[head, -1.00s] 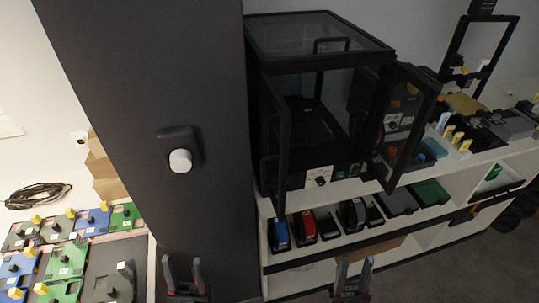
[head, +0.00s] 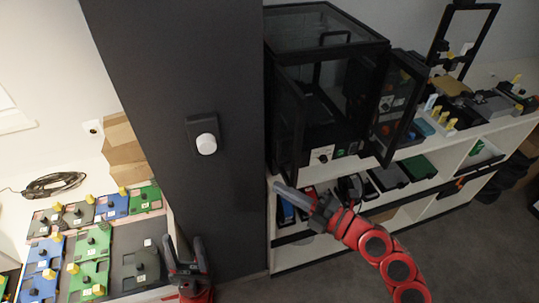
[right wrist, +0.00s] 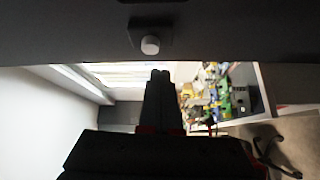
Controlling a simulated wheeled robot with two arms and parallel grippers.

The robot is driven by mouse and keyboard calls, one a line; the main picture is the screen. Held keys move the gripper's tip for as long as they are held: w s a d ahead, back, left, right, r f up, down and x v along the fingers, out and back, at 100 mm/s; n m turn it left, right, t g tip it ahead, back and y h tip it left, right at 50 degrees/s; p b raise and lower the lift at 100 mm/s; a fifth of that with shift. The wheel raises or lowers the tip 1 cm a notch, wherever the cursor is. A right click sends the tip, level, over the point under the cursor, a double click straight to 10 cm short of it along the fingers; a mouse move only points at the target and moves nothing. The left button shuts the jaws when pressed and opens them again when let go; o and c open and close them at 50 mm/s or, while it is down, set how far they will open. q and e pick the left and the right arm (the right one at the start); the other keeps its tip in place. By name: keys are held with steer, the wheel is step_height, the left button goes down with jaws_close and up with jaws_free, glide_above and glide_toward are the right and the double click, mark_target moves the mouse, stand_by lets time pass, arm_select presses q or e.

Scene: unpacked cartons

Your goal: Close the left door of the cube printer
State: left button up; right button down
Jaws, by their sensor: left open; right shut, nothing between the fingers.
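The cube printer (head: 327,32) is a black-framed box with clear panels on the top of a white shelf unit. Its left door (head: 290,125) stands open, swung out toward me beside the dark pillar. Its right door (head: 400,105) also stands open, to the right. My right gripper (head: 279,188) is shut and empty, just below the left door's lower front corner; I cannot tell whether they touch. The right wrist view shows its shut fingers (right wrist: 160,76) but no door. My left gripper (head: 187,262) is open and empty, low in front of the pillar.
The dark pillar (head: 180,80) with a white knob (head: 206,144) stands close left of the printer. Bins and devices fill the shelf (head: 455,150) below and right. A table with coloured trays (head: 90,275) is at left. Grey floor (head: 460,240) is clear at lower right.

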mark_target(279, 157)
steer(key=w+a+r+t+h+p, duration=0.2)
steer(key=w+a+p, duration=0.25)
steer(key=w, duration=0.45)
steer(key=d, duration=0.3)
steer(key=shift+d+f+b, duration=0.1)
steer(key=shift+d+b, duration=0.05)
steer(key=shift+b, duration=0.15)
